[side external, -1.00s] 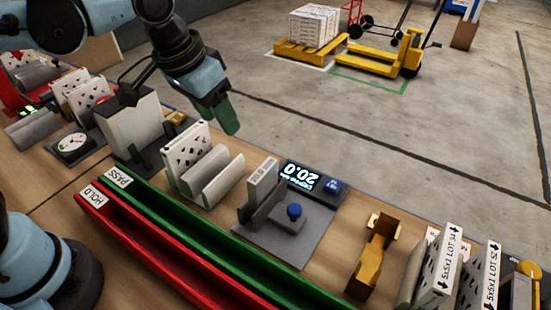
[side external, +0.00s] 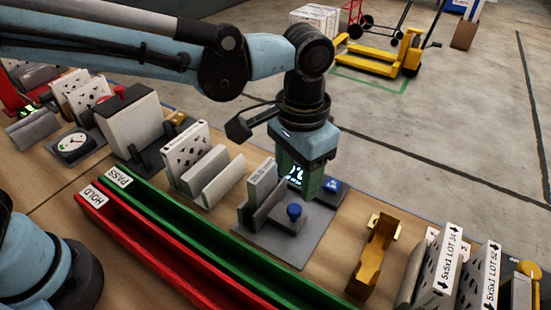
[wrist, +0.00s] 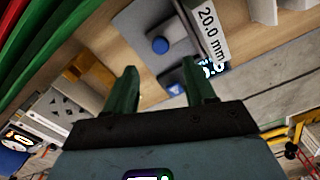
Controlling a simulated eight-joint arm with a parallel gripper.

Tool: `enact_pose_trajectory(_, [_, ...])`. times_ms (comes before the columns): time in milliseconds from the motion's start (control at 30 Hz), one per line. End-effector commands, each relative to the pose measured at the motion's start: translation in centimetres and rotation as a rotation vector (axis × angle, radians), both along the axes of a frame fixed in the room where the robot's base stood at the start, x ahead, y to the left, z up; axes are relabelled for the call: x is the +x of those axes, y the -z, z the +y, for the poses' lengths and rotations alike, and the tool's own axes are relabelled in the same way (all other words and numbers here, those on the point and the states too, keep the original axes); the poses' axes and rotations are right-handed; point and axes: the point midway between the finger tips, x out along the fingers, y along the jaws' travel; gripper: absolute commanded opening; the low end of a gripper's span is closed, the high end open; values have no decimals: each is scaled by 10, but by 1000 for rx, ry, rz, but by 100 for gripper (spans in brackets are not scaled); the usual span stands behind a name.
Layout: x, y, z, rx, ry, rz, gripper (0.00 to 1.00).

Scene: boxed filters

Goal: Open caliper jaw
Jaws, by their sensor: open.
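The caliper station is a grey plate (side external: 272,246) with grey jaws (side external: 258,214) and a round blue knob (side external: 294,210). A pale block marked 20.0 mm (side external: 262,178) stands upright at the jaws; whether both jaws touch it is unclear. My gripper (side external: 308,188) points down with green fingers, above and behind the knob, in front of the dark display, which it partly hides. A blue button (side external: 331,186) sits beside the display. In the wrist view, my gripper (wrist: 160,68) is open and empty; the knob (wrist: 160,45) lies just beyond the fingertips.
Red (side external: 150,254) and green (side external: 170,223) troughs labelled HOLD and PASS run along the bench front. Boxed filters (side external: 187,150) stand left of the caliper. A yellow holder (side external: 374,258) and labelled filters (side external: 440,265) stand to the right.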

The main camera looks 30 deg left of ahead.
Motion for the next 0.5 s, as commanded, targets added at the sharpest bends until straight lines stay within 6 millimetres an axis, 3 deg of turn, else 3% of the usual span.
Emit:
enact_pose_trajectory(300, [0,54,0,-1,0,-1,55])
enact_pose_trajectory(500, [0,74,0,-1,0,-1,55])
